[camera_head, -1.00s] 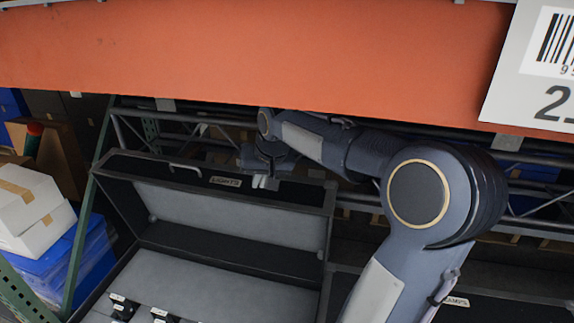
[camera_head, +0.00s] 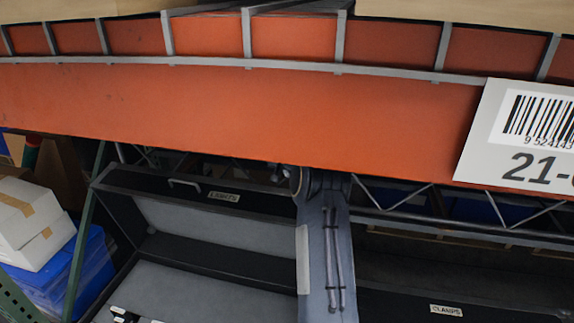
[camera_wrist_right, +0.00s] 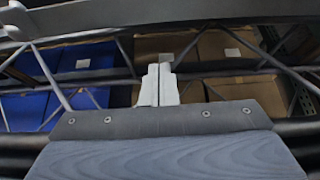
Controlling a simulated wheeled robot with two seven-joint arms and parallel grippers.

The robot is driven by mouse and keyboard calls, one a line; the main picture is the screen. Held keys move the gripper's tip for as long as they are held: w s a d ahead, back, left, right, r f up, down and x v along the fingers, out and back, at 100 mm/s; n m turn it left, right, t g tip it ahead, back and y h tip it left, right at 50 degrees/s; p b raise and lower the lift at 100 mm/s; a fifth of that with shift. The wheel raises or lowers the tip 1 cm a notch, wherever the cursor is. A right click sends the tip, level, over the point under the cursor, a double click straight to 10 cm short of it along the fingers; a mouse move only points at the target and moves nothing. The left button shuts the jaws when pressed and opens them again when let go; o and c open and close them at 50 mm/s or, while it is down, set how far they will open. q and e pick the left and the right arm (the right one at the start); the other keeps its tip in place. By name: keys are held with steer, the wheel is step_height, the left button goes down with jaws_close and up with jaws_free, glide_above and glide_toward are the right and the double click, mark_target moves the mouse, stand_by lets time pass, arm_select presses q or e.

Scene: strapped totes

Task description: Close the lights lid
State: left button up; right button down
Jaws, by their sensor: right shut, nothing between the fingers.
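The lights lid (camera_head: 225,228) stands raised and open at the left of the head view. A "LIGHTS" label (camera_head: 224,197) and a handle (camera_head: 185,182) are on its upper edge. The lights case (camera_head: 190,290) lies open below it, with a grey interior. My right arm crosses the lid's right end, and its wrist reaches up to the orange beam, where the gripper is mostly hidden. In the right wrist view my right gripper (camera_wrist_right: 158,72) is shut and empty, with shelving behind its fingers. My left gripper is not in view.
An orange beam (camera_head: 240,110) with a barcode sign (camera_head: 525,135) spans above the case. A dark case with a "CLAMPS" label (camera_head: 446,310) is at right. White boxes (camera_head: 30,225) and a blue tote (camera_head: 75,265) stand at left, beside a green post (camera_head: 85,230).

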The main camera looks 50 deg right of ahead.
steer(key=f, duration=0.1)
steer(key=a+f+p, duration=0.1)
steer(key=f, duration=0.1)
steer(key=shift+s+a, duration=0.25)
steer(key=shift+s, duration=0.15)
steer(key=shift+s+a+f+p, duration=0.15)
steer(key=shift+a+f+p, duration=0.05)
steer(key=shift+a+p, duration=0.1)
